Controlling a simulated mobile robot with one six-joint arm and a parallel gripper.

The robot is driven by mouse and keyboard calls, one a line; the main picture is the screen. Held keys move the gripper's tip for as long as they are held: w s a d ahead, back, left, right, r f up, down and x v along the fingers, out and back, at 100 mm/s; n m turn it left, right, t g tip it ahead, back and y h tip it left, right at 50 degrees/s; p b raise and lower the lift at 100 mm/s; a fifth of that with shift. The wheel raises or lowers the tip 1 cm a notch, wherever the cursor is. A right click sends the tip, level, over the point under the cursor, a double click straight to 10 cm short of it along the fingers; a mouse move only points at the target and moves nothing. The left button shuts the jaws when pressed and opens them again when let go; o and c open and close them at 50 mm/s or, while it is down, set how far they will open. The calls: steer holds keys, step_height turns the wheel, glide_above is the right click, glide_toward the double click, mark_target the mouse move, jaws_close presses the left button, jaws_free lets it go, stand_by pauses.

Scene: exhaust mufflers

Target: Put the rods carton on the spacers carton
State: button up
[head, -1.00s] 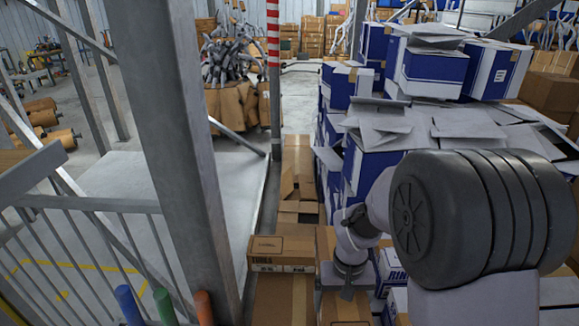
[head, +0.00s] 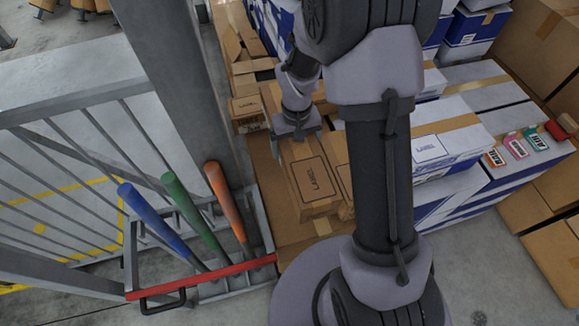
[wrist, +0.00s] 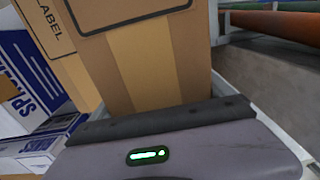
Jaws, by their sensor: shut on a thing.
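The far jaw is hidden.
Blue, green and orange handles (head: 232,200) stand in a rack with a red bar (head: 200,277), beside a grey post and railing. Another brown carton (head: 342,165) lies just right of the held one. White-and-blue cartons (head: 445,145) are stacked to the right of my arm.

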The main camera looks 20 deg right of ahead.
step_height(320, 180, down, 13)
steer(key=b, duration=0.4)
steer(key=shift+r+b, duration=0.15)
steer(key=shift+b, duration=0.15)
